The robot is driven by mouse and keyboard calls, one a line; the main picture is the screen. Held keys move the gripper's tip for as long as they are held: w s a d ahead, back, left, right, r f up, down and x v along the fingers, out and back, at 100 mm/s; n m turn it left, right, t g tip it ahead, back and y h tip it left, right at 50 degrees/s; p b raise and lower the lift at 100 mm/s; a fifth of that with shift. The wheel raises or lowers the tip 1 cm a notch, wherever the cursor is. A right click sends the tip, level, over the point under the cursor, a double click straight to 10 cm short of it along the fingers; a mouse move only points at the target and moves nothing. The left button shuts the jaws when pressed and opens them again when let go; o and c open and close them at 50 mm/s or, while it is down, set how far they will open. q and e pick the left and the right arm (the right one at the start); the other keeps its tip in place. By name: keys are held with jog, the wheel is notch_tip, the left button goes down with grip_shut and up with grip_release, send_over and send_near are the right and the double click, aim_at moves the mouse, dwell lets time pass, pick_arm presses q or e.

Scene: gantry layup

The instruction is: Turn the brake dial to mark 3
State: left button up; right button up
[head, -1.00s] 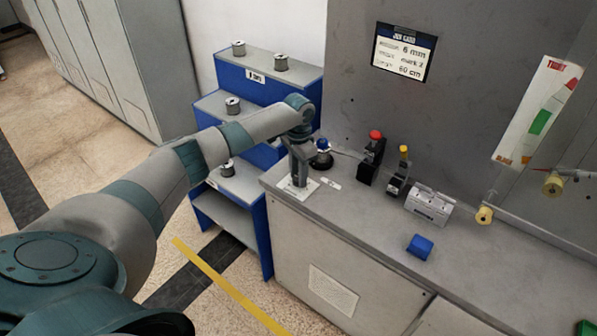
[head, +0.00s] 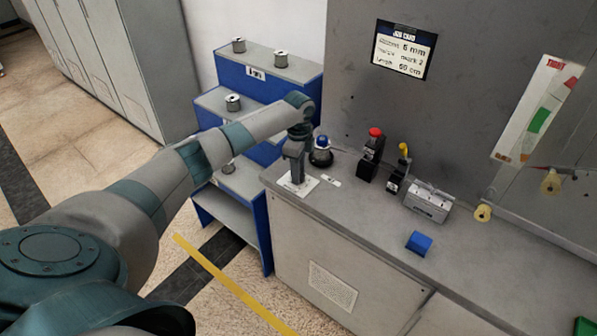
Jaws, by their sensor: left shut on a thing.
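My left gripper (head: 297,176) points down at the left end of the grey bench, over a white plate (head: 306,191). It is shut on what I take to be the brake dial, which its fingers hide. The dial's marks and pointer are too small or covered to read. A job card (head: 402,51) on the grey wall panel seems to read 6 mm, mark 2 and 60 cm. My right gripper is not in view.
Right of the gripper stand a blue-topped knob (head: 321,152), a red-topped button (head: 373,145), a yellow-topped device (head: 399,172) and a grey metal block (head: 428,201). A blue block (head: 418,243) lies nearer the front. Blue shelves (head: 231,210) with spools stand left of the bench.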

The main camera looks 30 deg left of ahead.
pick_arm(q)
jog(key=m, duration=0.5)
jog(key=shift+w+r+b, duration=0.1)
jog(key=shift+b, duration=0.2)
jog(key=shift+m, duration=0.3)
jog(key=o, duration=1.1)
jog(key=shift+c, duration=0.2)
notch_tip(320, 180, up, 17)
jog(key=b, duration=0.4)
jog(key=shift+r+b, duration=0.2)
jog(key=shift+b, duration=0.2)
